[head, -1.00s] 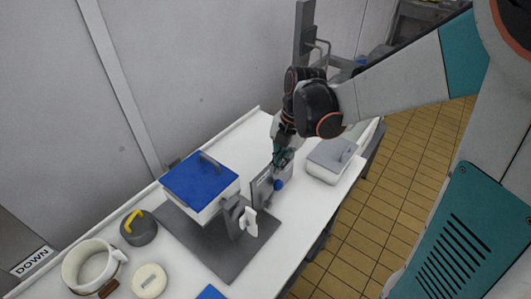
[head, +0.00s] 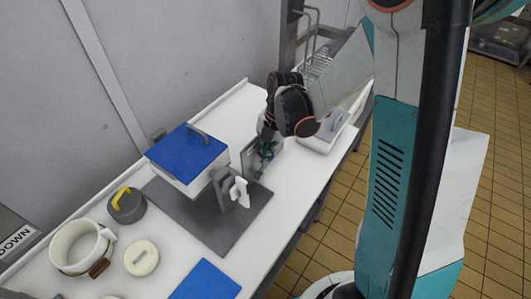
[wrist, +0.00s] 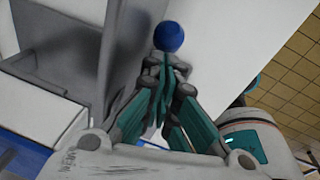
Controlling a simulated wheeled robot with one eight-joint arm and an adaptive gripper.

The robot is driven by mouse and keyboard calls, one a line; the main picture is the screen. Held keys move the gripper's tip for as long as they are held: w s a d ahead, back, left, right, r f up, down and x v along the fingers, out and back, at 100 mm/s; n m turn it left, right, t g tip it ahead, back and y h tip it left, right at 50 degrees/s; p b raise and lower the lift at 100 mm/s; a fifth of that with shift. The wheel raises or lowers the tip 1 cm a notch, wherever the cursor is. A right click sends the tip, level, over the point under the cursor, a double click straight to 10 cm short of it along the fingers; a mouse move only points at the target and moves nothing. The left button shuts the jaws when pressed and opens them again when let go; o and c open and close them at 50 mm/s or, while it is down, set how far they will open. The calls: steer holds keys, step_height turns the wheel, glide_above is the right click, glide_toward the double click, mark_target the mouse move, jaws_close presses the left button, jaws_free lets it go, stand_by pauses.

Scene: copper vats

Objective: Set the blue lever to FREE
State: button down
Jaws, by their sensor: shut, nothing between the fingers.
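The lever's blue ball knob (wrist: 168,37) shows in the wrist view, just beyond the fingertips of my gripper (wrist: 165,66). The fingers are together and hold nothing. I cannot tell whether they touch the knob. In the head view, my gripper (head: 266,152) points down at the upright grey panel (head: 250,160) beside the blue-lidded box. The knob is not clearly visible there, and the gripper and arm partly cover that spot. The FREE marking and the lever's setting cannot be read in either view.
A white box with a blue lid (head: 188,152) and a white handle piece (head: 239,190) stand on a dark grey base plate (head: 220,230). A grey-lidded container (head: 325,130) is behind right. A white mug (head: 78,247), dark yellow-handled lid (head: 126,204) and blue sheet (head: 206,281) sit in front.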

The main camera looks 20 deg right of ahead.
stand_by(0.3)
steer(key=shift+w+d+f+b, duration=0.45)
steer(key=shift+w+d+b, duration=0.05)
steer(key=shift+d+b, duration=0.15)
steer(key=shift+w+d+f+b, duration=0.4)
steer(key=shift+w+d+b, duration=0.05)
steer(key=shift+d+b, duration=0.2)
steer(key=shift+a+r, duration=0.1)
steer(key=shift+r, duration=0.1)
